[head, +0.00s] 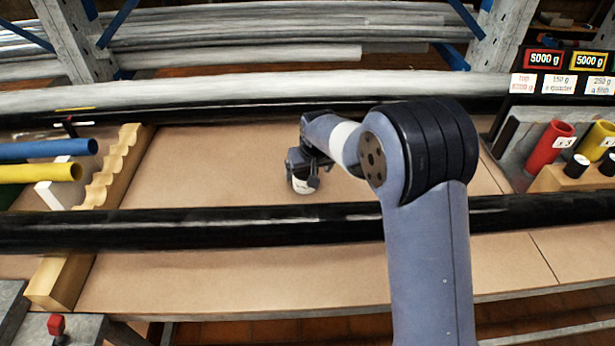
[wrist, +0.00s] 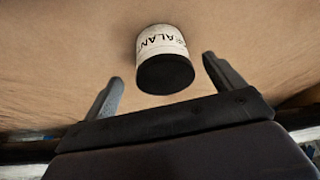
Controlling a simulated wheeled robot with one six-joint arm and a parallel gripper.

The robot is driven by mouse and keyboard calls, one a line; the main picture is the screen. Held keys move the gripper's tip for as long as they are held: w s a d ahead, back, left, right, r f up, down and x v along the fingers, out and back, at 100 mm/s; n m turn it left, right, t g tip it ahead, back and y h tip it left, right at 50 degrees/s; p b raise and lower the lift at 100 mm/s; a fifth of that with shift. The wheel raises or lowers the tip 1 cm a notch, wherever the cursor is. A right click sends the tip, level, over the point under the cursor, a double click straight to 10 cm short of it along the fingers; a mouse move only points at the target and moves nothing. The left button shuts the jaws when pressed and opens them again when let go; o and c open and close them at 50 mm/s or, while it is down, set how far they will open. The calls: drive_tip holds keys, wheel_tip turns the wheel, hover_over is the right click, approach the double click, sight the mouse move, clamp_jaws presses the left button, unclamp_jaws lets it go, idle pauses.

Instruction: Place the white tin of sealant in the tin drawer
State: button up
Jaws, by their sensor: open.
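The white tin of sealant (wrist: 160,42) has a black end and dark lettering on its side. It stands on the brown bench top, and in the head view the tin (head: 302,186) shows just below my gripper (head: 303,172). In the wrist view my gripper (wrist: 162,92) is open, with one finger on each side of the picture. The tin lies ahead of the gap between the fingertips, and neither finger appears to touch it. I cannot make out the tin drawer in either view.
A black pipe (head: 170,229) crosses in front of the bench top (head: 220,160), and grey pipes (head: 240,88) lie behind. A notched wooden block (head: 108,175) with blue and yellow tubes is at left. Red (head: 550,147) and yellow (head: 597,140) cylinders stand at right.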

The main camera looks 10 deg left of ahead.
drive_tip(key=shift+p+x, duration=0.45)
drive_tip(key=shift+x, duration=2.3)
drive_tip(key=shift+a+r, duration=0.1)
drive_tip(key=shift+a, duration=0.05)
drive_tip(key=shift+c, duration=0.4)
drive_tip(key=c, duration=1.2)
